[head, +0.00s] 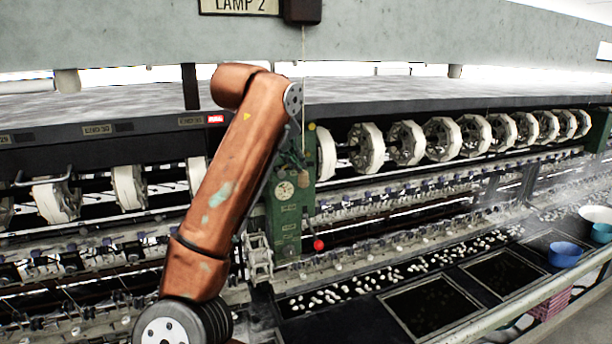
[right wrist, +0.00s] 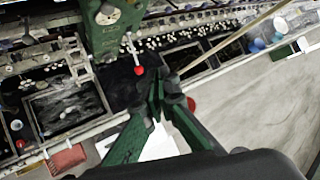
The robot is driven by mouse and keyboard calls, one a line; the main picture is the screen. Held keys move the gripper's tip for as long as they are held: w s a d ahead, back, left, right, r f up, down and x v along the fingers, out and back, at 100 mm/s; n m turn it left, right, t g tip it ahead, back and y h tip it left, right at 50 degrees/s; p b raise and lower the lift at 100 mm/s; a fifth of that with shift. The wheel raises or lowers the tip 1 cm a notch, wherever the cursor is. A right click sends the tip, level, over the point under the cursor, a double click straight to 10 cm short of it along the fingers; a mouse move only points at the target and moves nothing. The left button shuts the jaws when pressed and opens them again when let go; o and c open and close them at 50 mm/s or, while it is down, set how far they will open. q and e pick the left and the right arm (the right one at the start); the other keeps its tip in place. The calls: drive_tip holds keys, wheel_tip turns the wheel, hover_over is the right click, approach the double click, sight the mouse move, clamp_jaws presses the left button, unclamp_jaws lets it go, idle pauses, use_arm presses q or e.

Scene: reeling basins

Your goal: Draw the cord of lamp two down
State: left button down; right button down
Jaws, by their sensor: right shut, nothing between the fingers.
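The plate marked LAMP 2 (head: 238,5) is at the top of the head view, with a dark box (head: 303,10) beside it. A thin pale cord (head: 304,60) hangs straight down from the box to a small tan pull (head: 304,179). My right gripper (head: 292,160) is beside the cord's lower end, in front of the green post. In the right wrist view the gripper (right wrist: 158,88) is shut and empty. The cord (right wrist: 228,40) slants in from the upper right and ends close to its fingers; whether it touches them is unclear. My left gripper is out of view.
A green post (head: 290,215) with a red-knobbed lever (head: 318,244) stands behind the gripper. White reels (head: 366,148) line the machine. Basins (head: 432,305) and a blue bowl (head: 565,254) are at the lower right. A grey beam (head: 450,50) runs overhead.

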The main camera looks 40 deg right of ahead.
wheel_tip(320, 180, up, 6)
drive_tip(key=p, duration=0.5)
drive_tip(key=shift+d+f, duration=0.1)
idle(0.4)
